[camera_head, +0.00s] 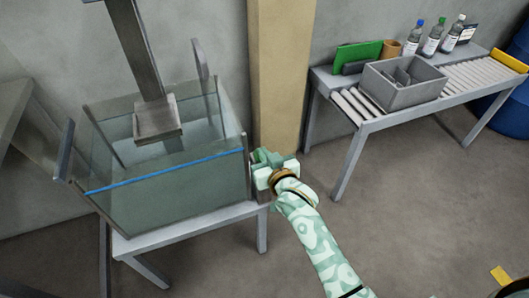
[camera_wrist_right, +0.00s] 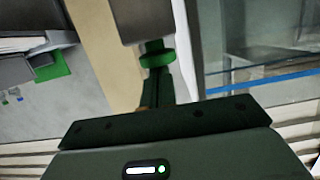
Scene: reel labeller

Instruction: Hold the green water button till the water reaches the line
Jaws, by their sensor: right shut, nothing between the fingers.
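A glass tank (camera_head: 190,190) stands on a grey table, with a blue line (camera_head: 165,172) running across its front. The glass looks teal below the line; I cannot tell exactly where the water surface lies. The green button (camera_wrist_right: 157,58) sits on the underside of a grey housing in the right wrist view. My right gripper (camera_head: 264,164) is at the tank's right side, shut and empty. In the right wrist view its closed fingertips (camera_wrist_right: 158,72) are at the button and look to touch it; how far it is pressed is unclear. My left gripper is out of view.
A grey column with a square plate (camera_head: 157,119) reaches down into the tank. A roller table (camera_head: 465,78) at the back right holds a grey divided box (camera_head: 402,92), a green panel (camera_head: 357,56) and several bottles. The floor between the tables is clear.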

